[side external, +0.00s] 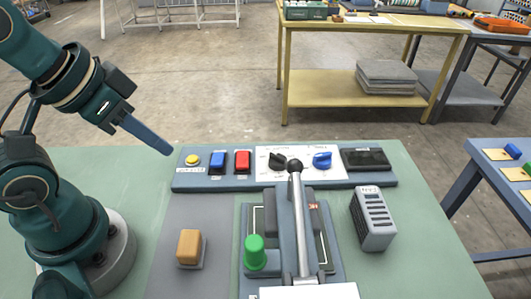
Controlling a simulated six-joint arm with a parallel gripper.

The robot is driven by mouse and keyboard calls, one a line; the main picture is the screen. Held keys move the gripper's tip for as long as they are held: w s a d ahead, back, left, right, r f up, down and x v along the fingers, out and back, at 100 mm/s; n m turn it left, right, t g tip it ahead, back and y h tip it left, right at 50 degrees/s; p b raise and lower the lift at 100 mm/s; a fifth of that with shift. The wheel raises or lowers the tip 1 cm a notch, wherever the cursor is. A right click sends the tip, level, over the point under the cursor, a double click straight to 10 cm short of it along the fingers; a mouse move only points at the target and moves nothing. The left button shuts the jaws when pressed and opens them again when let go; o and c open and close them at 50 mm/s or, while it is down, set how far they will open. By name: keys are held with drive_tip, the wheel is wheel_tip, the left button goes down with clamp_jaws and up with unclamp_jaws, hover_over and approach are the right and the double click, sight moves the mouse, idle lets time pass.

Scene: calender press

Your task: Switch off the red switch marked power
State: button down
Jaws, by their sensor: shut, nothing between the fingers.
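The red switch (242,161) is a rocker on the grey-blue control panel (283,183) along the back of the green table. It sits just right of a blue switch (218,161). The lettering near it is too small to read, and I cannot tell which way it is tilted. My gripper (168,150) is shut and empty. Its fingers point down and to the right, ending near the panel's left end, left of the red switch and apart from it.
A yellow button (192,160), a black knob (278,161), a blue knob (321,160) and a dark display (365,159) share the panel. A tall ball-topped lever (298,210) stands in front. A green knob (255,250), orange block (189,246) and grey slotted box (373,220) are nearby.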

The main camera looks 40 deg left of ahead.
wheel_tip(320, 180, up, 4)
drive_tip(key=w+n, duration=0.2)
drive_tip(key=n, duration=0.9)
drive_tip(key=n+g, duration=0.6)
drive_tip(key=n, duration=1)
hover_over(241, 165)
wheel_tip(241, 165, down, 2)
drive_tip(key=shift+w, duration=0.15)
wheel_tip(241, 165, down, 14)
